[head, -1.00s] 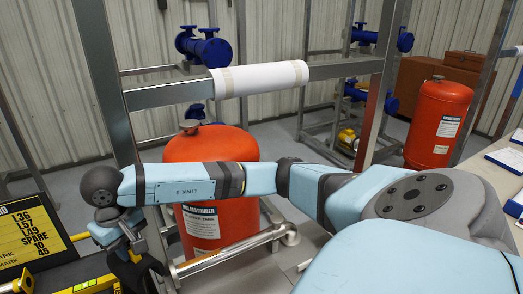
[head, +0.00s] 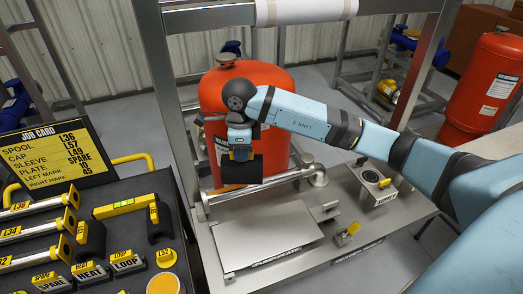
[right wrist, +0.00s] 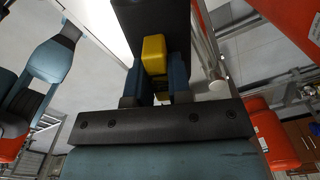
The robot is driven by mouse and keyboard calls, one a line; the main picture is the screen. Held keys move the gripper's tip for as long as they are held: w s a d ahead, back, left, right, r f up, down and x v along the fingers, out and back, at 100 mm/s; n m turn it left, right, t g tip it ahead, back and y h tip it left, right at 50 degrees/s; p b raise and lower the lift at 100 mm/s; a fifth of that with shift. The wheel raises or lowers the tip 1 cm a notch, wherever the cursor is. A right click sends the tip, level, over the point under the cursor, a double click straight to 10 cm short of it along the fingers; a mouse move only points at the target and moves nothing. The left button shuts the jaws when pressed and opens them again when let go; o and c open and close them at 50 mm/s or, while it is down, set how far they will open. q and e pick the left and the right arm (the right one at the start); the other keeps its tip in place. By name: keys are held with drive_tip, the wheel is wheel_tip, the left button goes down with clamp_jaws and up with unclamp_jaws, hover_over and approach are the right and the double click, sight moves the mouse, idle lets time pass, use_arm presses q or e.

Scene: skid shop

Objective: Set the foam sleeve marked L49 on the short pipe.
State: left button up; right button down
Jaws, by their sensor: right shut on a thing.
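A black foam sleeve (head: 242,171) with a yellow tab is in my right gripper (head: 240,152), whose fingers are shut on the tab. In the right wrist view the yellow tab (right wrist: 153,55) sits between the fingers, with the black sleeve (right wrist: 150,14) beyond. No marking on the sleeve is readable. The short silver pipe (head: 283,179) runs level in front of the red tank and ends in an elbow at right. The sleeve overlaps the pipe's left part in the head view; I cannot tell whether they touch. My left gripper is out of view.
A black cart at left holds a job card (head: 48,152), a yellow level (head: 120,206) and other black sleeves (head: 91,240). A red tank (head: 275,92) stands behind the pipe. A grey plate (head: 265,236) lies on the skid in front. A white-wrapped pipe (head: 305,9) is above.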

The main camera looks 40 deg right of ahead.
drive_tip(key=m, duration=0.3)
drive_tip(key=shift+w+d+f, duration=0.15)
drive_tip(key=shift+d+f, duration=0.15)
drive_tip(key=shift+d, duration=0.05)
drive_tip(key=d+m, duration=0.1)
drive_tip(key=m, duration=0.2)
drive_tip(key=f+m, duration=0.1)
drive_tip(key=m, duration=0.3)
drive_tip(key=w+d+m, duration=0.1)
drive_tip(key=m, duration=0.3)
drive_tip(key=shift+d+f+b, duration=0.3)
drive_tip(key=shift+d+f, duration=0.05)
drive_tip(key=shift+f, duration=0.05)
drive_tip(key=shift+w+d+f+m+b, duration=0.15)
drive_tip(key=shift+d+f+m+b, duration=0.85)
drive_tip(key=shift+m, duration=2)
drive_tip(key=shift+w+d+f+m+b, duration=0.2)
drive_tip(key=shift+d+f+m+b, duration=0.25)
drive_tip(key=shift+f+m, duration=1.8)
drive_tip(key=shift+w+d+f+m+b, duration=0.15)
drive_tip(key=shift+d+f+m+b, duration=0.45)
drive_tip(key=shift+m, duration=3.15)
drive_tip(key=shift+d, duration=0.15)
drive_tip(key=shift+r+p, duration=0.1)
drive_tip(key=shift+p, duration=0.3)
drive_tip(key=shift+f, duration=0.25)
drive_tip(key=shift+f+b, duration=0.55)
drive_tip(key=shift+f, duration=0.3)
